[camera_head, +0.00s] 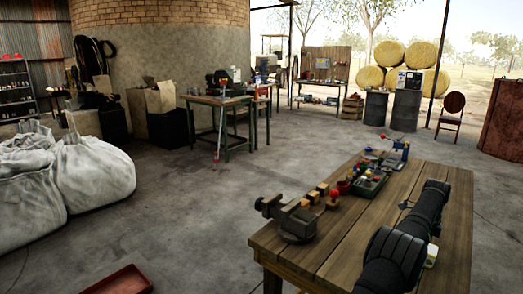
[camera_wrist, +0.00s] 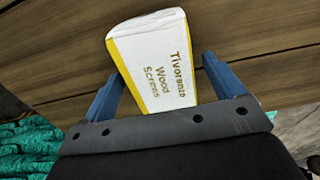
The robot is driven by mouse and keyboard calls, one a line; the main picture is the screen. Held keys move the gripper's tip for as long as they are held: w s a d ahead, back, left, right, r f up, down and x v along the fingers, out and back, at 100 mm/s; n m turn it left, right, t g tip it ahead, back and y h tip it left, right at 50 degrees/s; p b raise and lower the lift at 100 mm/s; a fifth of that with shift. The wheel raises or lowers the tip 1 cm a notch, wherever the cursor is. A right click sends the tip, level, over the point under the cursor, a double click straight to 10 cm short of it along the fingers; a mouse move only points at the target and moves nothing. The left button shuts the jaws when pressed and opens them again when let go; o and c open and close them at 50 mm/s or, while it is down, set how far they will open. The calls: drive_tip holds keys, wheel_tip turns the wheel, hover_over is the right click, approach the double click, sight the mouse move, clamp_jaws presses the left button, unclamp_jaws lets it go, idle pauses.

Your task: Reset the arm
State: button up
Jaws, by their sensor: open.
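My gripper (camera_wrist: 162,68) shows in the wrist view with its two blue fingers spread apart. A white box with yellow edges (camera_wrist: 152,62), lettered "Wood Screws", lies between and beyond the fingers, over brown planks. A gap shows between the box and the right finger; the left finger is close to its edge, and I cannot tell whether they touch. In the head view my black arm reaches over the right side of the wooden table (camera_head: 340,235), and my gripper is hidden there. A small white and yellow thing (camera_head: 431,256) shows beside the arm, probably the same box.
A vise (camera_head: 292,220) stands at the table's near left corner. Small blocks (camera_head: 322,190) and a parts tray (camera_head: 370,184) are behind it. A red tray (camera_head: 120,282) lies on the floor. Teal material (camera_wrist: 25,145) shows below the planks in the wrist view. Floor left of the table is mostly clear.

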drive_tip(key=r, duration=0.4)
drive_tip(key=shift+s+d, duration=0.1)
drive_tip(key=shift+s, duration=0.2)
drive_tip(key=s+d+r, duration=0.1)
drive_tip(key=s+r, duration=0.9)
drive_tip(key=r, duration=0.2)
drive_tip(key=w+a+r+n, duration=0.1)
drive_tip(key=w+a+n, duration=0.1)
drive_tip(key=w+a, duration=0.65)
drive_tip(key=w+a+r+n, duration=0.25)
drive_tip(key=w+a, duration=0.25)
drive_tip(key=a, duration=0.7)
drive_tip(key=w+a+n, duration=0.2)
drive_tip(key=a+n, duration=0.3)
drive_tip(key=a, duration=1.7)
drive_tip(key=shift+a+r, duration=0.15)
drive_tip(key=shift+a, duration=0.2)
